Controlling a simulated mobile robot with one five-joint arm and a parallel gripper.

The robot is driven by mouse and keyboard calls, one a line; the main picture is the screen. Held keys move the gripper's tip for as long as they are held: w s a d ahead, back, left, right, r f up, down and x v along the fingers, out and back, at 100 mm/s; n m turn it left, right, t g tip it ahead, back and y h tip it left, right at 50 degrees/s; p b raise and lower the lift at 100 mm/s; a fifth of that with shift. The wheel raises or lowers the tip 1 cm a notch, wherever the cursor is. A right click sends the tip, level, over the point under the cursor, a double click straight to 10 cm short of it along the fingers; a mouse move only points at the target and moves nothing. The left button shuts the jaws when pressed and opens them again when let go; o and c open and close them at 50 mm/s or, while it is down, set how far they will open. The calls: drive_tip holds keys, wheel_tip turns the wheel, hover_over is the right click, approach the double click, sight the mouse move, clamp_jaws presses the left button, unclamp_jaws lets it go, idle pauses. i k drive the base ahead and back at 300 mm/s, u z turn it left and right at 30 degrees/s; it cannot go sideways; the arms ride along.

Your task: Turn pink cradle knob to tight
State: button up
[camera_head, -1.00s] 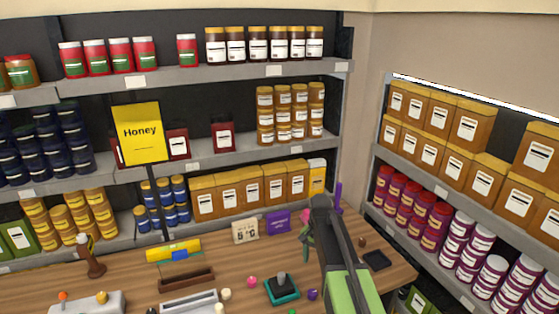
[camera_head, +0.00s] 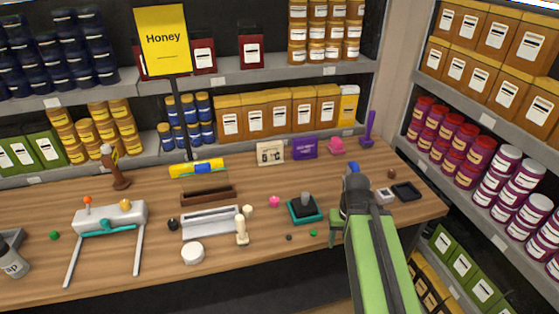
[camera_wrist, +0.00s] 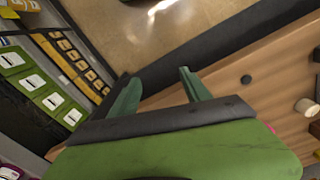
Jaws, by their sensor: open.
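A pink object (camera_head: 337,146) with a rounded top stands at the back right of the wooden table in the head view, between a purple box and a purple upright piece. It is too small to make out a knob or its setting. A small pink ball (camera_head: 274,202) lies mid-table. My gripper shows in the wrist view with two green fingers (camera_wrist: 160,76) spread apart and nothing between them. In the head view my arm reaches over the right front of the table, in front of and apart from the pink object.
The wooden table (camera_head: 300,240) also holds a teal-based block (camera_head: 305,209), a black tray (camera_head: 406,191), a purple box (camera_head: 304,148), a white-and-teal stand (camera_head: 110,217) and a cream figure (camera_head: 241,230). Stocked shelves stand behind and at right. The right front has bare wood.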

sight(274, 201)
drive_tip(key=u, duration=0.3)
drive_tip(key=k, duration=0.1)
drive_tip(key=u, duration=2.95)
drive_tip(key=k, duration=0.9)
drive_tip(key=z, duration=0.95)
drive_tip(key=i, duration=1)
drive_tip(key=u, duration=0.1)
